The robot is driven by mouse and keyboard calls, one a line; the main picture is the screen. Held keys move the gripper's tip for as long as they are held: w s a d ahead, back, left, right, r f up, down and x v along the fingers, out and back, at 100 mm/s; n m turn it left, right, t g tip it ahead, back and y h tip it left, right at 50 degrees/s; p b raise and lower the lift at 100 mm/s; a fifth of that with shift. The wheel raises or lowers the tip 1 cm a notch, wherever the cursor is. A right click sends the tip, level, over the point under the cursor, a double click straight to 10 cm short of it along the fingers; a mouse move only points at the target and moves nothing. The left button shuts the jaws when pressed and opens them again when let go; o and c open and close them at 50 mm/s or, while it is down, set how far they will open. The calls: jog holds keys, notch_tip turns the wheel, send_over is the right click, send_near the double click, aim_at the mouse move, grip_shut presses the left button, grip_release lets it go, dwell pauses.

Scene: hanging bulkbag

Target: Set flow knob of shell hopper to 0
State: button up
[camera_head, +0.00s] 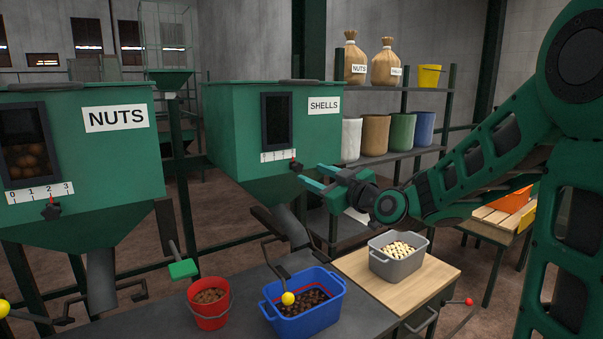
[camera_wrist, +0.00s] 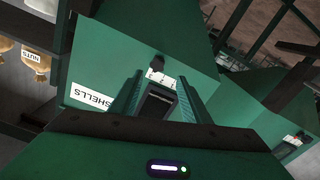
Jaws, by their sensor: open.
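The green shell hopper (camera_head: 232,125) carries a SHELLS label (camera_head: 323,105) and a dark window. Its black flow knob (camera_head: 296,167) sits at the right end of a white number scale (camera_head: 275,156), with a small red pointer; the digits are too small to read surely. My gripper (camera_head: 312,177) is open and empty, just right of the knob and apart from it. In the wrist view the knob (camera_wrist: 157,63) shows beyond the open fingers (camera_wrist: 159,80), with the scale (camera_wrist: 160,78) partly behind them.
The NUTS hopper (camera_head: 85,150) stands at left with its own knob (camera_head: 50,211). Below are a red bucket (camera_head: 209,317), a blue crate (camera_head: 325,319) and a grey crate (camera_head: 397,268). A shelf with sacks (camera_head: 386,70) stands behind my arm.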

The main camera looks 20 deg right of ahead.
aim_at(300, 168)
jog(key=x, duration=0.8)
jog(key=shift+d+f, duration=0.1)
jog(key=shift+d, duration=0.25)
grip_shut()
